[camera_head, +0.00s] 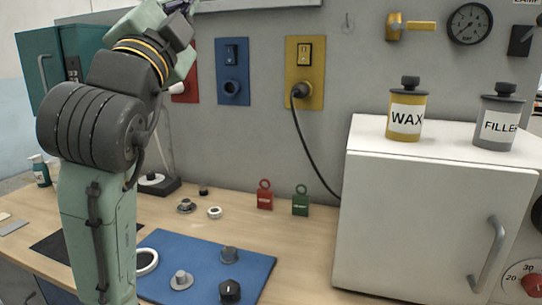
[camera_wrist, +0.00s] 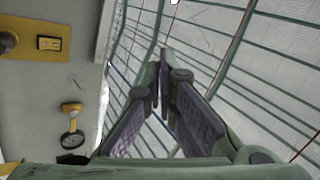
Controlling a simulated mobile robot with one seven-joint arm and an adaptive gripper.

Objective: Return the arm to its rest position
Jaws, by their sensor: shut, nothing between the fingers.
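My arm (camera_head: 98,125) rises on the left of the head view, with its upper part bent up and to the right toward the top edge. The fingers of my gripper are not clear in that view. In the wrist view my gripper (camera_wrist: 164,75) is shut, its two fingers meeting near the picture's middle with nothing between them. Behind the fingers, the wrist view shows a pale surface crossed by green bars, and a wall to the left.
A white cabinet (camera_head: 430,215) on the wooden bench carries a WAX can (camera_head: 405,110) and a FILLER can (camera_head: 497,120). A blue mat (camera_head: 212,255) bears several small parts. Red and green padlocks (camera_head: 265,196) (camera_head: 300,202) stand behind it. A black cable hangs from the yellow socket (camera_head: 304,72).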

